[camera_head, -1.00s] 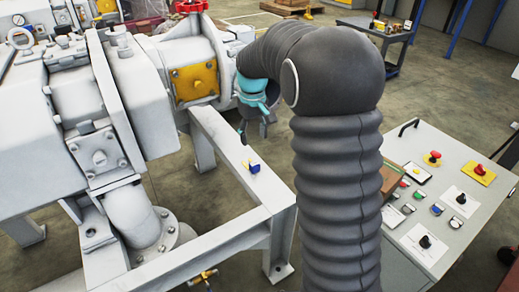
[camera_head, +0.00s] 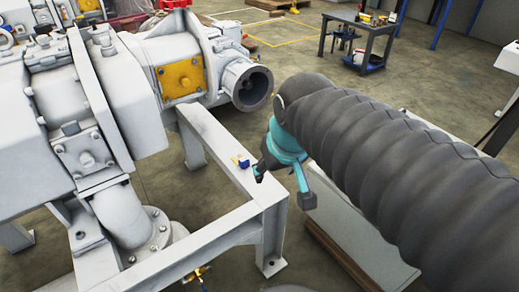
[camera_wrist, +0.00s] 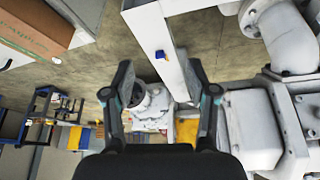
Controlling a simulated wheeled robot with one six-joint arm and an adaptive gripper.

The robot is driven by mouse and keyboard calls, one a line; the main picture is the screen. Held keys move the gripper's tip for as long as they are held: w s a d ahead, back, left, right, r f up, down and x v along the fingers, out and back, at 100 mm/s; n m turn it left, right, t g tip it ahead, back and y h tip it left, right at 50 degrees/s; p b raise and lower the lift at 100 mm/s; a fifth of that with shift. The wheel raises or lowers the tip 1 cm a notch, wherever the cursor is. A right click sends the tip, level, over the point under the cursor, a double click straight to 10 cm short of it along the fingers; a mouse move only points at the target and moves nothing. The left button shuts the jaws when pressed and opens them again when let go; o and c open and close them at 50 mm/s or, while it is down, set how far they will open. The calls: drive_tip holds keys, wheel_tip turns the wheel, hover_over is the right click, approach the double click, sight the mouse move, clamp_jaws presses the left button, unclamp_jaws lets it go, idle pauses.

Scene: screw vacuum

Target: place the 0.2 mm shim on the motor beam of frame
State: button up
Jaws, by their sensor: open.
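The frame's white motor beam (camera_head: 212,136) runs from the pump side toward the near corner; it also shows in the wrist view (camera_wrist: 172,75).
The white pump casing (camera_head: 107,80) with a yellow cover (camera_head: 180,78) fills the left. A round open flange (camera_head: 250,88) stands beyond the beam. A brown box (camera_wrist: 38,30) shows at upper left in the wrist view. A dark cart (camera_head: 362,38) is far back.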

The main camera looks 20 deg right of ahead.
drive_tip(key=shift+m+t, duration=0.3)
drive_tip(key=shift+t, duration=0.1)
drive_tip(key=s, duration=0.1)
drive_tip(key=s+f, duration=0.1)
drive_tip(key=s, duration=0.2)
drive_tip(key=shift+s+f, duration=0.3)
drive_tip(key=shift+f, duration=0.05)
drive_tip(key=c, duration=0.3)
drive_tip(key=shift+d, duration=0.1)
